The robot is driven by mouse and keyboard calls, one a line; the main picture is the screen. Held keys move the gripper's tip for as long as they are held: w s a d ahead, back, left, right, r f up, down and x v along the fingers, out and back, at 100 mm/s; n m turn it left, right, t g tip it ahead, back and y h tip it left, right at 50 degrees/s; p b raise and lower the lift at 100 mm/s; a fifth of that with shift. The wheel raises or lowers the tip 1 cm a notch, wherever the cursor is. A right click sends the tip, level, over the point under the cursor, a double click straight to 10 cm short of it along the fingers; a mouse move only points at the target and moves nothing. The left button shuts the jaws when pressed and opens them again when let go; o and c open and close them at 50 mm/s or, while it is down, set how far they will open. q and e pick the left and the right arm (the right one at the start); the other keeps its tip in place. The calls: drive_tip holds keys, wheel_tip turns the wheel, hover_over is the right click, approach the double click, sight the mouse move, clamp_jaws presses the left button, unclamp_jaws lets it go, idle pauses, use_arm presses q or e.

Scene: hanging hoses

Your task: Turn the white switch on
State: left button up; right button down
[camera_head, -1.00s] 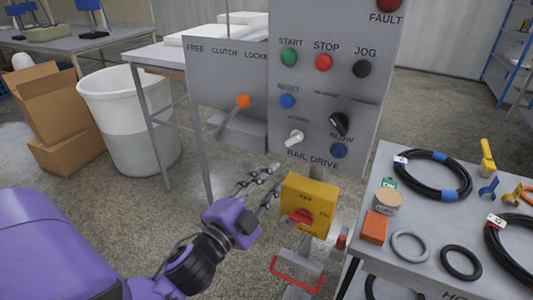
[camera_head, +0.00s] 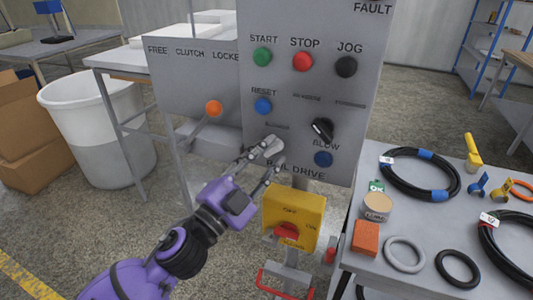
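The white switch (camera_head: 268,150) is a small pale lever on the grey control panel (camera_head: 218,82), above the RAIL DRIVE label. My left gripper (camera_head: 273,155) reaches up from below left, its two thin fingers spread apart. One fingertip is above the switch and the other is below it in the picture. The fingers partly cover the switch and the label. I cannot tell whether they touch the switch. My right gripper is not in view.
A black knob (camera_head: 322,129) and a blue button (camera_head: 323,158) sit right of the switch. An orange-tipped lever (camera_head: 213,108) is to the left. A yellow box (camera_head: 309,208) with a red knob stands below. A table (camera_head: 438,270) with hoses is at right.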

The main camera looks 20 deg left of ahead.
use_arm(q)
drive_tip(key=shift+w, duration=0.2)
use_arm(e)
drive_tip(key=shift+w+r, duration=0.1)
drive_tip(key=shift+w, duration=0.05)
use_arm(q)
drive_tip(key=shift+c, duration=0.3)
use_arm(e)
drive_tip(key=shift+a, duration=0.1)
use_arm(q)
drive_tip(key=c, duration=0.6)
clamp_jaws()
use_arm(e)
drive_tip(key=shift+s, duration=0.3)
use_arm(q)
drive_tip(key=shift+r, duration=0.1)
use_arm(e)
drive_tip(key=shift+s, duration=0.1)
